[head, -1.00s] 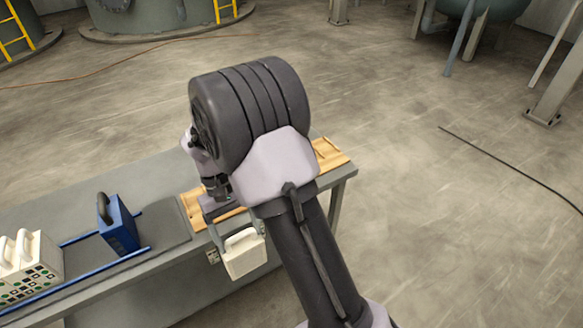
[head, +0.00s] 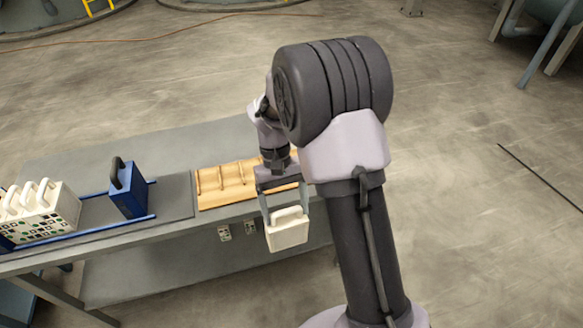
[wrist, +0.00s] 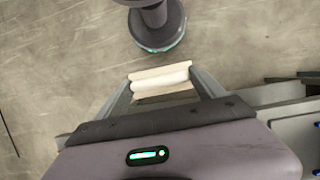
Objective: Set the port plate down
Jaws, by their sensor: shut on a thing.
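My gripper (head: 285,207) is shut on the white port plate (head: 288,231), with one finger on each side of its loop handle. The plate hangs roughly upright in front of the bench's front edge, apart from the bench top. In the wrist view, the plate's pale top and handle (wrist: 160,82) show between the fingers of my gripper (wrist: 163,88); its lower part is hidden. A wooden rack (head: 228,203) with several upright pegs or ridges lies on the bench behind the plate. My arm hides its right end.
The grey bench (head: 165,148) runs across the left. A blue plate with a black handle (head: 127,192) stands between blue rails (head: 95,233). Several white plates (head: 45,213) stand at the left end. Two small sockets (head: 224,232) sit on the bench front. Floor at right is open.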

